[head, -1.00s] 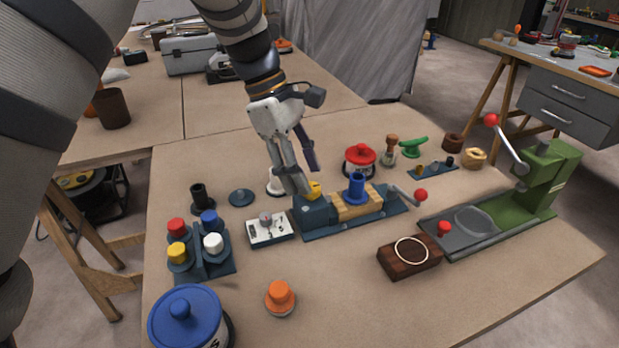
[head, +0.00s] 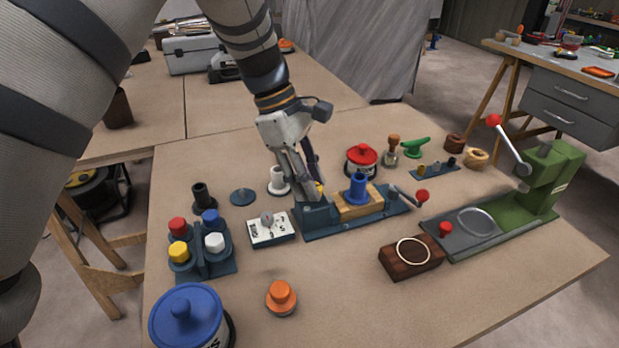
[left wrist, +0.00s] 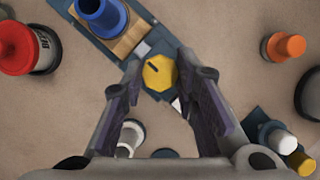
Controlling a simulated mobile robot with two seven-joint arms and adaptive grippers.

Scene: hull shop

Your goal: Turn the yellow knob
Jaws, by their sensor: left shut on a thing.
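The yellow knob (left wrist: 159,72) is faceted and has a dark slot-like mark on its top. It sits at the end of a dark blue vise-like base (head: 312,213). In the head view only a sliver of the knob (head: 320,189) shows beside my fingers. My left gripper (left wrist: 160,76) comes down from above, with one finger on each side of the knob, shut on it. It also shows in the head view (head: 314,190). The exact finger contact is partly hidden. My right gripper is not in view.
A blue spool (head: 357,188) on a wooden block stands right beside the knob. A white switch box (head: 270,230) sits close on the left, a white peg (head: 279,181) behind.

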